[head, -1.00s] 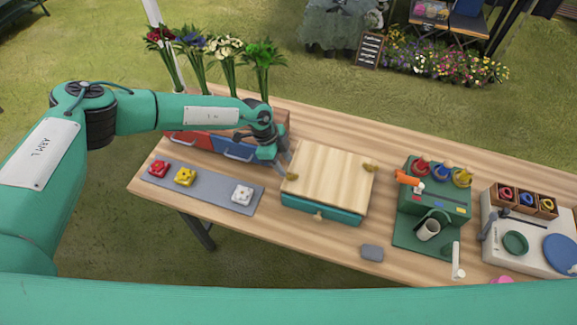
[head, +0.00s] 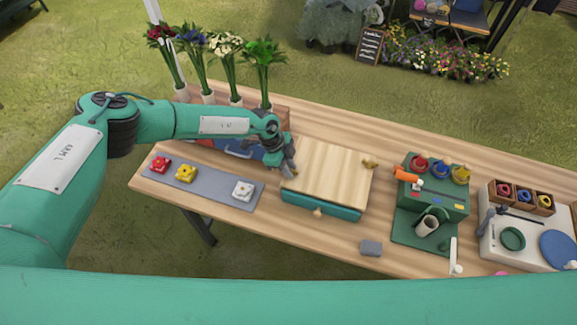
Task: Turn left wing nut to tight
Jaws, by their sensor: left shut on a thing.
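A flower press with a pale wooden top board (head: 325,166) and a teal base (head: 320,205) stands on the wooden table. The right brass wing nut (head: 369,164) shows at the board's right edge. The left wing nut is hidden behind my left gripper (head: 288,172), which reaches down at the board's left edge. The left gripper is shut on the left wing nut, as far as its place shows. My right gripper is not in view.
A grey mat (head: 212,190) with red, yellow and white flower pieces lies left of the press. Vases of flowers (head: 237,101) stand behind my left arm.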

